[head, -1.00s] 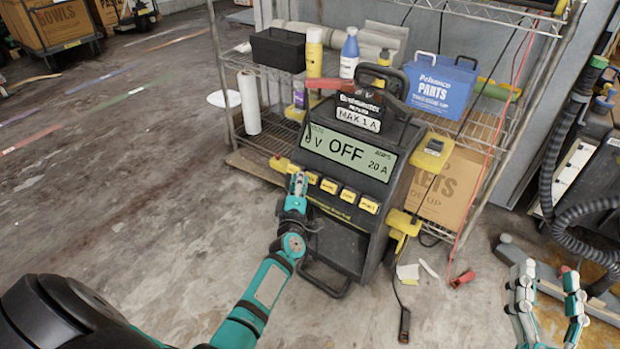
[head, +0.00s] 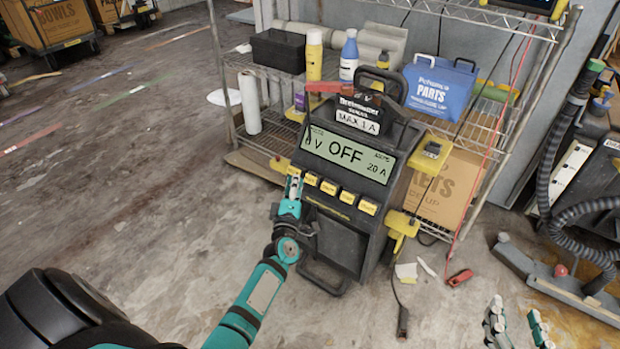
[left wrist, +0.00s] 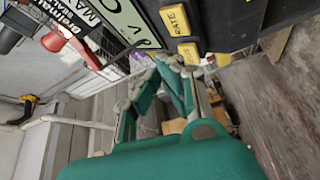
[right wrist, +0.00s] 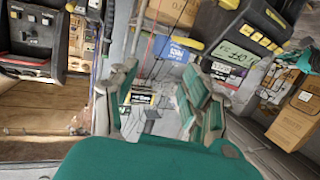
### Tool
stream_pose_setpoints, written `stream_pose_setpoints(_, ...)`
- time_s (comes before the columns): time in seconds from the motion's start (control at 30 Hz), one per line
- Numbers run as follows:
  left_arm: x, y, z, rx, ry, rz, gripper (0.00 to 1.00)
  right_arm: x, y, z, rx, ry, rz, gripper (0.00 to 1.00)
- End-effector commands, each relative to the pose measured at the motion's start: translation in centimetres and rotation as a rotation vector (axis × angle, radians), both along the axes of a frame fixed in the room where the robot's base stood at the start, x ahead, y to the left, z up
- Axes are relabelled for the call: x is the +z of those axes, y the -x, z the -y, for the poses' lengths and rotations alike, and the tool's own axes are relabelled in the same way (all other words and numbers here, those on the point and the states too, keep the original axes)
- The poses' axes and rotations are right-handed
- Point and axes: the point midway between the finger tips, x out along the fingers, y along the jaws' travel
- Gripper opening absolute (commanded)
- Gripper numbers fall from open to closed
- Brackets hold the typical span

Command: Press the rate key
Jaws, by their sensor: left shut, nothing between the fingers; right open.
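The battery charger (head: 334,238) stands on the floor in front of a wire shelf. Its display (head: 376,168) reads OFF and 20 A. A row of several yellow keys (head: 328,187) runs below the display, with labels too small to read in the head view. In the left wrist view, the rate key (left wrist: 174,19) reads RATE, with another yellow key (left wrist: 188,52) beside it, nearer my fingers. My left gripper (head: 293,182) is shut and empty at the row's left end; contact with a key cannot be told. My right gripper (head: 515,322) is open and empty, low at right.
The wire shelf (head: 470,22) behind holds bottles, a black box (head: 278,47) and a blue parts box (head: 440,85). Yellow clamps (head: 402,224) hang on the charger's right side. A red clamp (head: 460,277) and cables lie on the floor.

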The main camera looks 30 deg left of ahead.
Motion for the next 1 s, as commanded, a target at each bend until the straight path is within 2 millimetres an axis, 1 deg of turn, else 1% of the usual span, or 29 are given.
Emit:
stream_pose_setpoints(0.37,0.7,0.9,-0.1,0.000,-0.001,0.000,0.00,-3.2,1.5,0.9,-0.013,0.048,-0.195,0.49)
stream_pose_setpoints(0.7,1.2,1.7,-0.1,0.000,-0.001,0.000,0.00,-5.9,3.5,1.8,-0.025,0.089,-0.371,0.49)
stream_pose_setpoints(0.83,1.3,1.9,-0.2,0.000,0.000,0.001,0.00,-6.6,4.1,2.1,-0.029,0.100,-0.420,0.49)
stream_pose_setpoints(1.0,1.3,2.0,-0.2,0.000,0.000,0.001,0.00,-7.0,4.4,2.2,-0.030,0.105,-0.439,0.49)
